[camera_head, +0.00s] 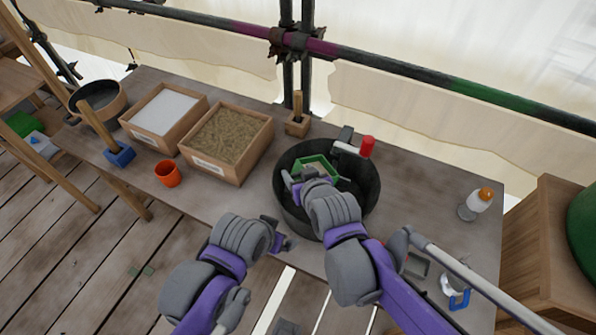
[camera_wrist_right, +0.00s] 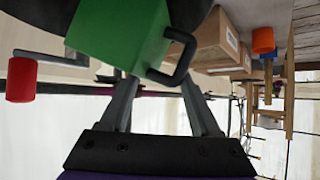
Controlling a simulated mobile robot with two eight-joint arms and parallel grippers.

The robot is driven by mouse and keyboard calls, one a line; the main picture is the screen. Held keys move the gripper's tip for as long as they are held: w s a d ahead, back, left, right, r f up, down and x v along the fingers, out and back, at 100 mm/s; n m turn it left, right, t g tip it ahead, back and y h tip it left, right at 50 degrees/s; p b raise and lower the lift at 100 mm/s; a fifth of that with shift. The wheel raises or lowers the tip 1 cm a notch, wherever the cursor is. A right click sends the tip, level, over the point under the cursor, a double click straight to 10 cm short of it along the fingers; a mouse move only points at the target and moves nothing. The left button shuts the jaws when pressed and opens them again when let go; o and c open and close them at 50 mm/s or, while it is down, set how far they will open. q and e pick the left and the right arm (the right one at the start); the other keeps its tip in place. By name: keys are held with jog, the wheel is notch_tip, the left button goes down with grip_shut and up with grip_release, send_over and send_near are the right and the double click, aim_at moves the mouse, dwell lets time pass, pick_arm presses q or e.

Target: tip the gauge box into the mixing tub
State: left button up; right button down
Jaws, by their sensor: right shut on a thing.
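The green gauge box (camera_head: 316,166) is inside the rim outline of the black mixing tub (camera_head: 287,208) in the head view, with some sand-coloured material showing in it. My right gripper (camera_head: 297,183) is shut on the gauge box at its near side. In the right wrist view the green box (camera_wrist_right: 108,35) and its black handle (camera_wrist_right: 182,66) show just beyond my gripper's fingers (camera_wrist_right: 160,88). The box looks tilted there, but its exact angle is hard to tell. My left gripper (camera_head: 285,243) is by the table's front edge, left of the tub; its jaws are unclear.
Wooden boxes of sand (camera_head: 228,135) and white material (camera_head: 165,108) stand left on the table (camera_head: 420,185). An orange cup (camera_head: 168,173) is in front of them. A spray bottle (camera_head: 476,203) stands right.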

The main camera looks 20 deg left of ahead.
aim_at(300, 160)
jog(key=shift+w+d+r+m+g, duration=0.25)
jog(key=shift+w+m+g, duration=0.05)
jog(key=shift+m+g, duration=0.1)
jog(key=shift+w+d+r+m+g+y+p, duration=0.2)
jog(key=shift+w+m+g+y+p, duration=0.15)
jog(key=shift+g, duration=0.05)
jog(key=shift+w+d+r+m+g+y+p, duration=0.15)
jog(key=shift+w+m+g+y+p, duration=0.15)
jog(key=shift+m+g+y, duration=0.1)
jog(key=shift+w+d+r+m+g+y, duration=0.3)
jog(key=shift+w+r+m+g+y, duration=0.05)
jog(key=shift+w+m+g+y, duration=0.15)
jog(key=w+d+r+m+g+y+b, duration=0.2)
jog(key=w+d+m+g+y+b, duration=0.1)
jog(key=w+d+m+g+y, duration=0.1)
jog(key=shift+w+m+g+y, duration=0.35)
jog(key=shift+w+m, duration=0.2)
jog(key=shift+w, duration=0.35)
jog(key=shift+d+r, duration=0.1)
jog(key=shift+r, duration=0.05)
jog(key=shift+w, duration=0.15)
